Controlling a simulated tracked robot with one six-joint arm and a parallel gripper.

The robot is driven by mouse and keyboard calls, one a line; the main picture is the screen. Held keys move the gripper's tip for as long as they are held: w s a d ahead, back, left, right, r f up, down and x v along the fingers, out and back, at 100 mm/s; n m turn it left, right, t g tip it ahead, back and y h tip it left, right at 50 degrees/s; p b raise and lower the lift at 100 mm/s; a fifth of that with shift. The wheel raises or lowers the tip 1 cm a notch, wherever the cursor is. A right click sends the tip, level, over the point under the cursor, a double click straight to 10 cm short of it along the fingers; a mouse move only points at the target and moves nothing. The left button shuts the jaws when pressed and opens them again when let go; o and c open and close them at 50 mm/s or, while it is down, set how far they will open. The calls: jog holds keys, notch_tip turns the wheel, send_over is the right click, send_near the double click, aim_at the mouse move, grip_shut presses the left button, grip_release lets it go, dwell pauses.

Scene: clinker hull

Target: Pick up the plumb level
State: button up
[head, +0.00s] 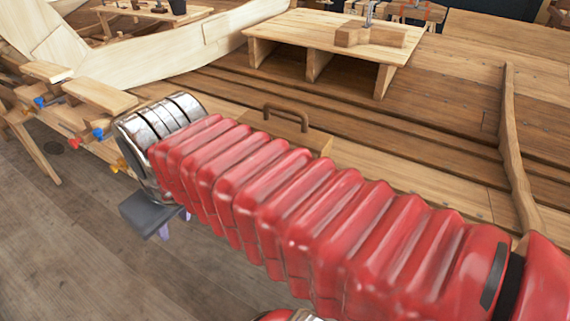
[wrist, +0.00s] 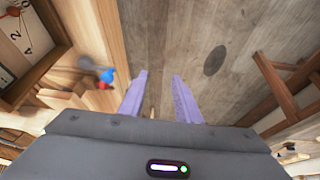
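I cannot make out the plumb level for certain in either view. My gripper (wrist: 160,76) shows two purple fingers in the wrist view, apart, with only floor visible between them. In the head view my gripper (head: 174,222) hangs below the grey wrist block, its fingertips mostly hidden. A pale board with dark numerals and a red piece (wrist: 22,38) lies at the upper left of the wrist view; I cannot tell what it is. My red arm covers much of the middle of the head view.
A wooden box with a brown handle (head: 286,117) stands behind my arm. A low wooden bench (head: 290,30) carries wooden blocks at the top. Blue and red clamp parts (head: 98,133) sit along the left; a blue one shows in the wrist view (wrist: 107,75). Bare plank floor (head: 90,260) lies lower left.

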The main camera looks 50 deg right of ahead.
jog(key=w+d+r+g, duration=0.1)
jog(key=d+r+g, duration=0.2)
jog(key=d+r, duration=0.95)
notch_tip(320, 180, up, 6)
jog(key=g, duration=0.2)
send_over(288, 108)
jog(key=shift+s+r+n+y, duration=0.1)
jog(key=shift+r+n+y, duration=0.1)
jog(key=shift+n+y, duration=0.15)
notch_tip(288, 108, down, 8)
jog(key=shift+f, duration=0.35)
